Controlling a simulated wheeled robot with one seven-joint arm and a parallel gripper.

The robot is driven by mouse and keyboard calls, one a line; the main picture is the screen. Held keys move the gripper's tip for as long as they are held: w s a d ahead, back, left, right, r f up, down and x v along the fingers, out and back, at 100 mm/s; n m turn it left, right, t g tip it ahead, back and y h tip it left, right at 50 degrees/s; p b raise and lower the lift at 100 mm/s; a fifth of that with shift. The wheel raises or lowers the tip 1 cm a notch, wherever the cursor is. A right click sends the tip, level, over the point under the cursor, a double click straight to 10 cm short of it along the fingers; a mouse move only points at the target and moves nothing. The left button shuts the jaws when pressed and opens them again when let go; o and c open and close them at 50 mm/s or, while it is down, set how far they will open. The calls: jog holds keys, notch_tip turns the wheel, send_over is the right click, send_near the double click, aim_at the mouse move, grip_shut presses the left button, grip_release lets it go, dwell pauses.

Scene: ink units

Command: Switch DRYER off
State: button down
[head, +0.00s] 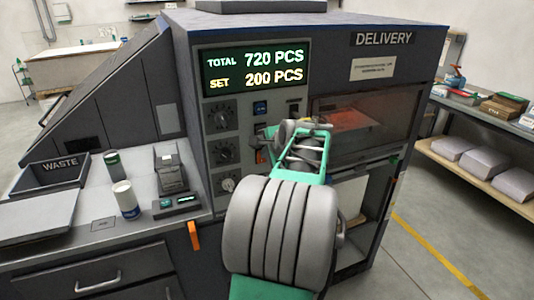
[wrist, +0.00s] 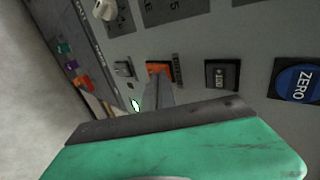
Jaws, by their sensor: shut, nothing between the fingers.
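An orange-lit rocker switch (wrist: 160,68) sits on the grey control panel in the wrist view, with a small label beside it that I cannot read clearly. It also shows as a small orange patch in the head view (head: 260,157). I cannot confirm from the label that it is DRYER. My gripper (wrist: 157,82) is shut and empty, its narrow fingertips right at the switch's lower edge in the wrist view. I cannot tell whether they touch it. In the head view my arm hides the fingertips and part of the panel.
A dark rocker switch (wrist: 221,76) and a blue ZERO button (wrist: 297,82) lie to the right in the wrist view; another switch (wrist: 122,69) lies left. Black knobs (head: 221,117) and a display (head: 253,69) are on the panel. A glazed delivery window (head: 375,110) stands right.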

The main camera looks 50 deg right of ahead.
jog(key=shift+w+d+r+p, duration=0.15)
jog(key=shift+w+p, duration=0.1)
jog(key=shift+p, duration=0.35)
jog(key=shift+r, duration=0.1)
jog(key=shift+r+p, duration=0.7)
jog(key=shift+r, duration=0.05)
